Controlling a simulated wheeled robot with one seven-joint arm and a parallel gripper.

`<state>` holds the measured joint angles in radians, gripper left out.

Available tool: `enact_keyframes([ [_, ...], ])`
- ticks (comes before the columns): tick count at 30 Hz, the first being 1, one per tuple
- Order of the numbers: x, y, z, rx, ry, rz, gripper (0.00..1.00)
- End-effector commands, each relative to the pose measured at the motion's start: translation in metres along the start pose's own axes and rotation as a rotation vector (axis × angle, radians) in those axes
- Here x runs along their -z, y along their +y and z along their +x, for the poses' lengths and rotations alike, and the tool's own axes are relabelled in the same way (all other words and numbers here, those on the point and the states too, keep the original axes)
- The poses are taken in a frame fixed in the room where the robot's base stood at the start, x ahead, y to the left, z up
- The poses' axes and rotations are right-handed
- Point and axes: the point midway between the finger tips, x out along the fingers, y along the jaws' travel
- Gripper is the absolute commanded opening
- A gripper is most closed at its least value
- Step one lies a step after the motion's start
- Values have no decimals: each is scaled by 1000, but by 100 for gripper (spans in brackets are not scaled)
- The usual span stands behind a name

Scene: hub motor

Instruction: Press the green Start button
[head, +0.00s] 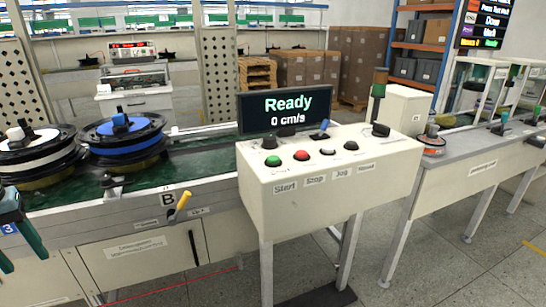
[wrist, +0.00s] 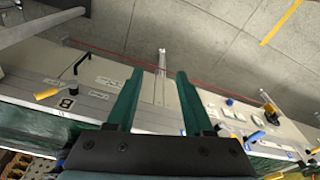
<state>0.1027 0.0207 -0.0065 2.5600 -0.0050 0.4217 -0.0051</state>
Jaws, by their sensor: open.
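The green Start button (head: 275,160) sits at the left end of the row on the sloped top of a cream control box (head: 330,195), above the label "Start". A red button (head: 301,155), a white one (head: 327,150) and a black one (head: 351,146) follow to its right. My gripper (head: 20,260) is at the far left edge of the head view, partly cut off and well left of the box. In the wrist view my gripper (wrist: 160,78) has its two green fingers apart with nothing held between them. I cannot make out the Start button in the wrist view.
A screen (head: 289,107) reading "Ready 0 cm/s" stands behind the buttons. A conveyor (head: 150,189) carrying black wheel-like parts (head: 125,138) runs left of the box. A yellow handle (head: 181,204) sticks out from its front. Grey floor (head: 430,265) is clear at the right front.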

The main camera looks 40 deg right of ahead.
Motion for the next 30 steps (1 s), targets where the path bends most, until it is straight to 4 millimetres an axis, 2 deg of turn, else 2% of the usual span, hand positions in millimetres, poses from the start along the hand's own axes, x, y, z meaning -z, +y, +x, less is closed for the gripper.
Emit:
enact_keyframes([
  [2, 0, 0, 0, 0, 0, 0, 42],
  [13, 0, 0, 0, 0, 0, 0, 0],
  [30, 0, 0, 0, 0, 0, 0, 0],
])
